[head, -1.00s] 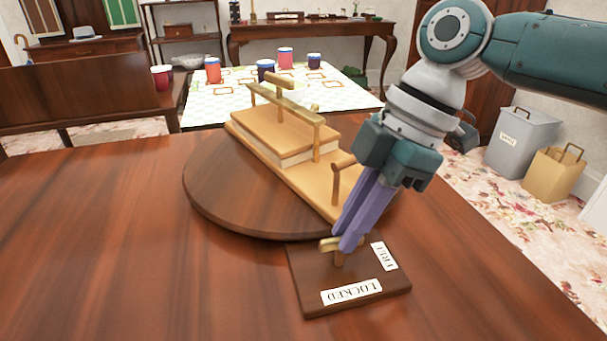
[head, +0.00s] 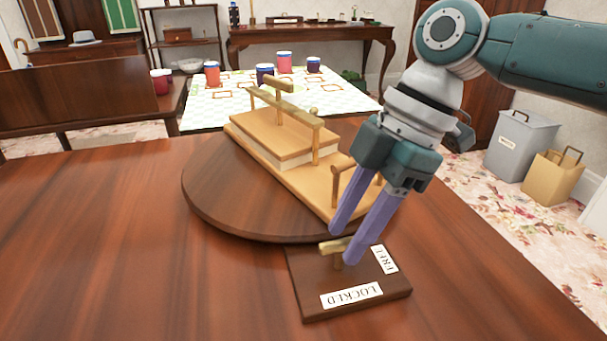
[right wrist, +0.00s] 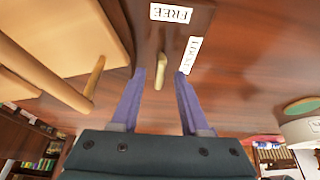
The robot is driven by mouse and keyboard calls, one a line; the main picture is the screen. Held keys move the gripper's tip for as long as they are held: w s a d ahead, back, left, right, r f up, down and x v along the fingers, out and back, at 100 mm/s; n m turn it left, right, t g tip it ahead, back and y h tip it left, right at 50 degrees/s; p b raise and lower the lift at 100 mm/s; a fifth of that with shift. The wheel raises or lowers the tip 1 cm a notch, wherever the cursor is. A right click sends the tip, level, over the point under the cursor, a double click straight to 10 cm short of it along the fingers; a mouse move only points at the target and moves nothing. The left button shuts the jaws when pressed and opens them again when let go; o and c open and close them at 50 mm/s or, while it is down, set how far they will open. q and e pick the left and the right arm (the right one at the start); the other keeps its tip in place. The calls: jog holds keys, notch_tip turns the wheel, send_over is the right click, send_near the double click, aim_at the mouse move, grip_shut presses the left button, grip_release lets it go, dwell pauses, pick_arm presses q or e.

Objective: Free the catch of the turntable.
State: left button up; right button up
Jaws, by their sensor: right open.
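The turntable (head: 210,205) is a round dark wooden disc on the table. A small dark board (head: 310,285) at its front edge carries a white FREE label (head: 384,259) and a white LOCKED label (head: 351,295). The catch is a brass-coloured lever (head: 329,247) on a short post on this board; I cannot tell which label it points to. My right gripper (head: 345,246) is open, its purple fingers apart on either side of the lever. In the right wrist view the lever (right wrist: 160,72) stands between the fingertips with gaps on both sides. My left gripper is out of view.
A light wooden piece with posts and a rail (head: 290,165) stands on the turntable, close behind my right fingers. The table (head: 120,260) is clear to the left and front. Bins (head: 523,145) stand at right.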

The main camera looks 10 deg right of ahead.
pick_arm(q)
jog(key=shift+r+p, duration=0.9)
jog(key=shift+p, duration=0.05)
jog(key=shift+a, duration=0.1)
pick_arm(e)
jog(key=v, duration=1)
